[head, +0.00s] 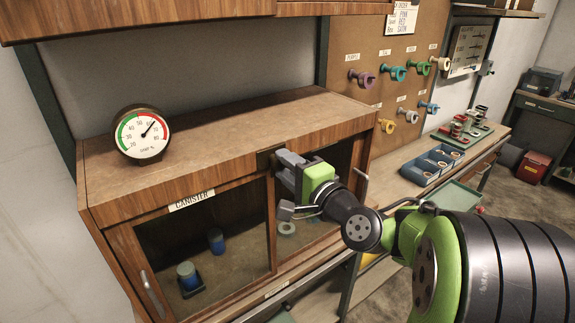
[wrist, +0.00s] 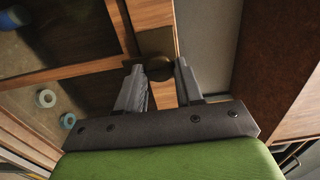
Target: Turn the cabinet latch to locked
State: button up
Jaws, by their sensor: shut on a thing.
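The cabinet (head: 215,130) has a wood frame and two glass doors, with a label reading "CANISTER" on its front. My gripper (head: 283,158) is at the top of the cabinet front, where the two doors meet. In the wrist view my gripper (wrist: 158,75) has its two grey fingers on either side of a dark, rounded latch knob (wrist: 158,68), and it is shut on this knob. A brassy plate (wrist: 155,40) shows behind the knob. My gripper and arm hide most of the latch in the head view. I cannot tell which way the latch is turned.
A round gauge (head: 141,134) stands on the cabinet top. Blue canisters (head: 188,276) are behind the left glass door. Door handles (head: 153,294) stick out at the sides. A pegboard (head: 385,70) with coloured tape rolls and a bench with blue bins (head: 432,165) are to the right.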

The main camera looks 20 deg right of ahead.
dwell(0.4)
jog(key=o, duration=1)
jog(key=b+v, duration=0.3)
jog(key=v, duration=1.3)
jog(key=shift+w, duration=0.1)
jog(key=s+a+f+n+g+p, duration=0.1)
jog(key=s+a+f+n+g, duration=0.1)
jog(key=a+f+n+g, duration=0.45)
jog(key=s+f+n+g+h+p, duration=0.2)
jog(key=s+f+n+g+h, duration=0.2)
jog(key=s+n, duration=0.4)
jog(key=shift+s+d+f+g+h, duration=0.2)
jog(key=shift+s+d+g+h, duration=0.3)
jog(key=shift+s+h, duration=0.4)
